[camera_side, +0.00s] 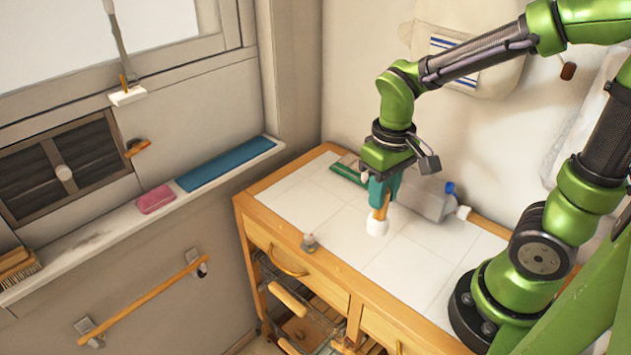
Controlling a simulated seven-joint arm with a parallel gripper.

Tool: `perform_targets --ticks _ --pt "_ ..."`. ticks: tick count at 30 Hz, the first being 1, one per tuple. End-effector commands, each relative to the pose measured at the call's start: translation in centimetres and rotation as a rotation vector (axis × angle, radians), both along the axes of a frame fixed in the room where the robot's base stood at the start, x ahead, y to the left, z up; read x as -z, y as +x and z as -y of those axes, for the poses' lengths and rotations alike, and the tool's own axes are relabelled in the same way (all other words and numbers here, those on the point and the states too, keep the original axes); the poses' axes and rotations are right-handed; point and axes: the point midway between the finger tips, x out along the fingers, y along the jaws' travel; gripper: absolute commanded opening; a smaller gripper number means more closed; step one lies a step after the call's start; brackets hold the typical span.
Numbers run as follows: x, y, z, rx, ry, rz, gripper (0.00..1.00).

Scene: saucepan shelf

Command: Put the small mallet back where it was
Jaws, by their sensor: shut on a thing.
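My gripper (382,193) points down over the white tiled top of the wooden cabinet (345,230). It is shut on the small mallet's wooden handle. The small mallet (377,226) hangs or stands upright with its white head down at the cabinet top. I cannot tell whether the head touches the tiles. The upper part of the handle is hidden between the fingers.
A grey bottle with a blue cap (430,203) lies just right of the gripper. A ledge holds a pink sponge (155,199) and blue strip (226,163). Front-right tiles are clear.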

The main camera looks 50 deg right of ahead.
Motion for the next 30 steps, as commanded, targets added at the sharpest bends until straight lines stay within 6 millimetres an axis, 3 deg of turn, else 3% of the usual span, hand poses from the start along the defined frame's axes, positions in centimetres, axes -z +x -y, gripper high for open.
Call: perform_targets --ticks 1,3,6,10,14,24,30 --pt "0.0 -1.4 1.6 0.011 0.0 0.004 0.0" --pt "0.3 -3.2 3.0 -0.007 -0.001 0.004 0.0" --pt "1.0 -5.1 3.7 -0.07 -0.001 0.003 0.0" --pt "1.5 -5.2 3.6 -0.147 -0.001 0.001 0.0" --pt "1.7 -3.1 3.8 -0.158 0.001 -0.002 0.0" --pt "2.6 5.7 4.5 -0.156 0.0 0.0 0.0" --pt "2.8 8.9 4.7 -0.156 -0.001 0.002 0.0"
